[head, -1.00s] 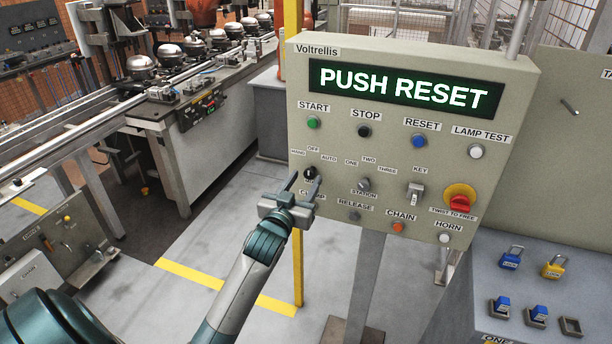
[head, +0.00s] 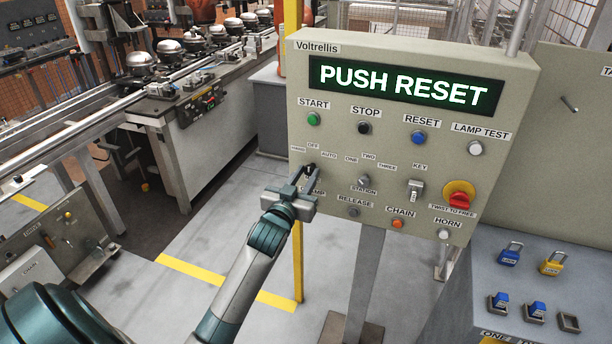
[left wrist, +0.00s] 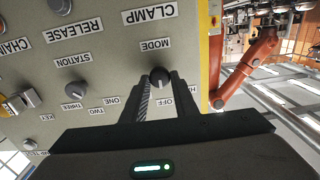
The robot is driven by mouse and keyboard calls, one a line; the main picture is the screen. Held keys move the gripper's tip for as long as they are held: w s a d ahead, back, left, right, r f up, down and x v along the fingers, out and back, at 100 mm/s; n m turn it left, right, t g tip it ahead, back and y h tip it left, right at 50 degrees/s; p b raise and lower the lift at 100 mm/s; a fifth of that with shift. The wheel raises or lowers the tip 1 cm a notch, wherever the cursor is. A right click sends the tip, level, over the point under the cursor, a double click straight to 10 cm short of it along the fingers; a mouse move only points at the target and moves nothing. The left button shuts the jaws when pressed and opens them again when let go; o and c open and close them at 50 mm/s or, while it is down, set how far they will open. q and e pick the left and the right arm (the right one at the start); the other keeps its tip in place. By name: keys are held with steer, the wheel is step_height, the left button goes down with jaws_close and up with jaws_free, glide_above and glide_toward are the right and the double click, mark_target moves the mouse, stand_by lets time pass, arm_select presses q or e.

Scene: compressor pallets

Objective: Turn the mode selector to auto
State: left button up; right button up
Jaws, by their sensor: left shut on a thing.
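The mode selector is a small dark knob (head: 311,168) at the left of the grey control panel (head: 400,150), under the labels HAND, OFF and AUTO. In the left wrist view the knob (left wrist: 159,76) shows between the fingertips, beside the MODE label. My left gripper (head: 308,174) is shut on the knob, one finger on each side, and hides part of it in the head view. I cannot tell which position the knob points to. The display (head: 403,86) reads PUSH RESET. My right gripper is not in view.
The station selector (head: 364,181), a key switch (head: 416,190) and a red twist-to-free button (head: 459,195) sit to the right. START (head: 313,119) is above. A yellow post (head: 297,262) stands behind the gripper. Padlocks lie on the box at lower right.

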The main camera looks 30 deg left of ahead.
arm_select(q)
steer(key=shift+m, duration=0.3)
steer(key=m+p, duration=0.2)
steer(key=m, duration=0.1)
steer(key=shift+r, duration=0.1)
steer(key=m+p, duration=0.1)
steer(key=m, duration=0.4)
steer(key=shift+d+p, duration=0.15)
steer(key=shift+p, duration=0.15)
steer(key=o, duration=1)
